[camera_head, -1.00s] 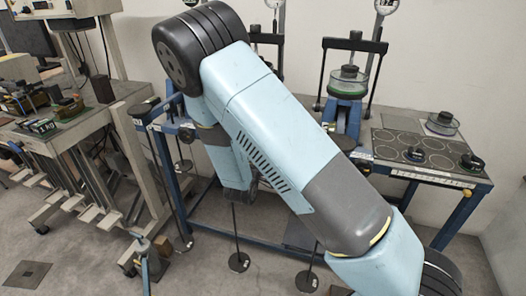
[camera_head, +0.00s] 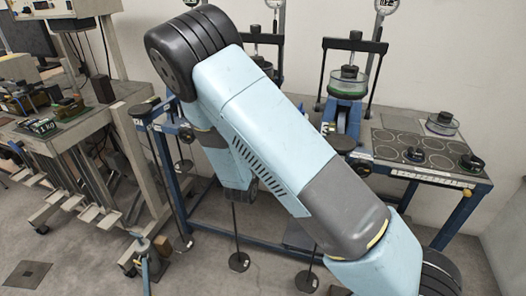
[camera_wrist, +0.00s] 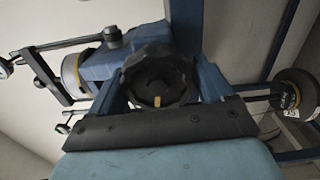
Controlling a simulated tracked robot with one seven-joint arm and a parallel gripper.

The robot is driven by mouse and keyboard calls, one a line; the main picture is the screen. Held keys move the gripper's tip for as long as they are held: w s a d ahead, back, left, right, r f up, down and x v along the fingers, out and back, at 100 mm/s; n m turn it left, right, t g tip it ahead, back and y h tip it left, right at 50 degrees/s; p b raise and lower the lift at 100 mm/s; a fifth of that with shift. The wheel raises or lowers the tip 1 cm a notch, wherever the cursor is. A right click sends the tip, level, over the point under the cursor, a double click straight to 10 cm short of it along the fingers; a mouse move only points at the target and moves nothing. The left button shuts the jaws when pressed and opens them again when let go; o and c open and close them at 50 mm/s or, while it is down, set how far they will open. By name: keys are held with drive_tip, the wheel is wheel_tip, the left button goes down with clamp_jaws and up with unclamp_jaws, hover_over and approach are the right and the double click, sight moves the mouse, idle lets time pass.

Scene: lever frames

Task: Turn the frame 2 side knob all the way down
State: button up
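A dark, lobed side knob (camera_wrist: 158,82) with a yellow mark at its lower rim fills the middle of the wrist view. It sits before a blue lever-frame body (camera_wrist: 98,66). My gripper (camera_wrist: 160,96) is at the knob, with its dark bolted bar below it and blue parts rising on both sides. The knob appears between these parts; whether they touch it is unclear. In the head view, my arm hides the gripper and this knob. A blue lever frame (camera_head: 346,82) with a dark crossbar and a glass dish stands at the back; which number it bears is unreadable.
The blue table's right top (camera_head: 412,150) holds dark weights and a glass dish. A beige bench (camera_head: 85,125) stands left, with several pedals below. Rods with round black weights (camera_head: 239,262) hang near the floor.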

drive_tip(key=shift+o, duration=0.8)
drive_tip(key=shift+w+d, duration=0.1)
drive_tip(key=shift+w, duration=0.05)
drive_tip(key=shift+o, duration=0.6)
drive_tip(key=v, duration=0.6)
drive_tip(key=shift+s, duration=0.25)
